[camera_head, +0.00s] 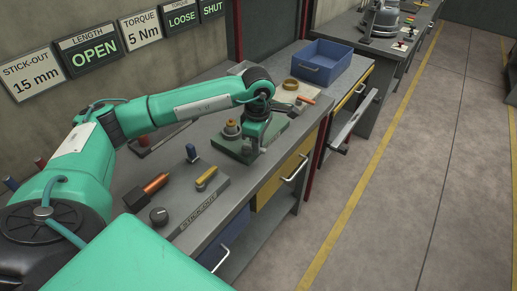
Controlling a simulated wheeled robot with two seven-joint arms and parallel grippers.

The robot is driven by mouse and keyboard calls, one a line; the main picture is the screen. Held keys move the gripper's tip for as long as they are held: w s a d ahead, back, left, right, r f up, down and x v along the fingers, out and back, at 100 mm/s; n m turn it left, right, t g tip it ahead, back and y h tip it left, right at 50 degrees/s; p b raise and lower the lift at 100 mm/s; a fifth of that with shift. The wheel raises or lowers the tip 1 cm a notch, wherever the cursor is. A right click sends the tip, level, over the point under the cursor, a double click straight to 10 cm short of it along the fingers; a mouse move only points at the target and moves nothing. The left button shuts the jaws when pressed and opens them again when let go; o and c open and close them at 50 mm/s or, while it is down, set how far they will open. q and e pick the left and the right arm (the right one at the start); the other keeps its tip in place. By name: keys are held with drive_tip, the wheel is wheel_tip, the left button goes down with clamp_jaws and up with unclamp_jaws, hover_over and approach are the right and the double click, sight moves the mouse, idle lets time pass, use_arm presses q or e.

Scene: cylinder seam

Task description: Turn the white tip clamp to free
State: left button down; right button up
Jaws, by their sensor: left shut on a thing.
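My left arm comes in from the left, and its gripper (259,143) points down at the right part of a green base plate (238,153). The gripper is shut on a small part there, which its own body mostly hides. I cannot make out a white tip clamp, so I cannot tell its position. A round grey fitting with an orange top (231,127) stands on the plate, just left of the gripper. My right gripper is not in view.
A stick-out block with a yellow piece (207,178), an orange-tipped tool (156,184) and a dark knob (159,216) lie nearer on the bench. A blue bin (322,60) stands farther back. Wall signs (94,54) read length OPEN, torque 5 Nm, LOOSE and SHUT. The floor at right is clear.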

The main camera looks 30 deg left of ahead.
use_arm(q)
drive_tip(key=shift+s+d+f+m+b, duration=0.1)
drive_tip(key=shift+s+m+b, duration=0.1)
drive_tip(key=shift+m+b, duration=0.3)
drive_tip(key=shift+s+f+m+b, duration=0.1)
drive_tip(key=shift+s+m+b, duration=0.05)
drive_tip(key=shift+m+b, duration=0.3)
drive_tip(key=shift+s+r+m+b, duration=0.15)
drive_tip(key=shift+s+m+b, duration=0.1)
drive_tip(key=shift+m+b, duration=0.3)
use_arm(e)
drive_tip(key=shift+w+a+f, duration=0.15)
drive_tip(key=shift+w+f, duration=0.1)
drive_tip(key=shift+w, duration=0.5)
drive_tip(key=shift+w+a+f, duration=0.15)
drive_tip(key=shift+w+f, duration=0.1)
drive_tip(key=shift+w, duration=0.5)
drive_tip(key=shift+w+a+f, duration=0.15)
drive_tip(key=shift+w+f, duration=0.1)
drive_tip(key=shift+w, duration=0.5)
use_arm(q)
drive_tip(key=c, duration=1.4)
unclamp_jaws()
drive_tip(key=shift+r, duration=0.15)
